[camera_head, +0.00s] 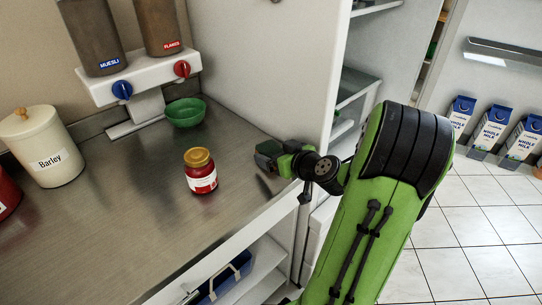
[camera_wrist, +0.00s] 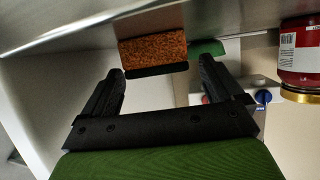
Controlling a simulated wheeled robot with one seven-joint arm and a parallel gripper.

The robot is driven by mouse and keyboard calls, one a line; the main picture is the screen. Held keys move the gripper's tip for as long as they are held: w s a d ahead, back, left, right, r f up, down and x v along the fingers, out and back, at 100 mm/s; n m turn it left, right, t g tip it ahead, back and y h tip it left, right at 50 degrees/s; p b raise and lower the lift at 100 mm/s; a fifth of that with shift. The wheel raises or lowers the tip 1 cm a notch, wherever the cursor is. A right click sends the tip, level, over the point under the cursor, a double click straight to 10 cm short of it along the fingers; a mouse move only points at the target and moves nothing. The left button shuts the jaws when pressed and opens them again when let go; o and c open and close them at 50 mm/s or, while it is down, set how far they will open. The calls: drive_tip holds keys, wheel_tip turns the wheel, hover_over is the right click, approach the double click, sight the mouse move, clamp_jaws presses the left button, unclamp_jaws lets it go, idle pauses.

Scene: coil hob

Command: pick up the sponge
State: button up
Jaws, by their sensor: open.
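The sponge (camera_wrist: 153,50) is a rough orange-brown block with a dark strip along one side, at the upper middle of the wrist view. My gripper (camera_wrist: 161,70) is open, its two black fingers spread and nothing between them. The sponge is just ahead of the fingertips, roughly between their lines. In the head view my gripper (camera_head: 277,159) is small and low over the counter's right end, by the white panel. The sponge cannot be told apart clearly from it there.
A red jar with a gold lid (camera_head: 201,172) stands on the metal counter (camera_head: 120,205), left of my gripper. A green bowl (camera_head: 185,113) is behind it, by the cereal dispenser (camera_head: 140,80). A Barley canister (camera_head: 44,148) is far left. The white panel (camera_head: 265,70) bounds the right.

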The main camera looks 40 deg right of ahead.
sight(272, 150)
drive_tip(key=x, duration=0.3)
drive_tip(key=shift+w+f, duration=0.15)
drive_tip(key=shift+c, duration=0.2)
drive_tip(key=c, duration=1)
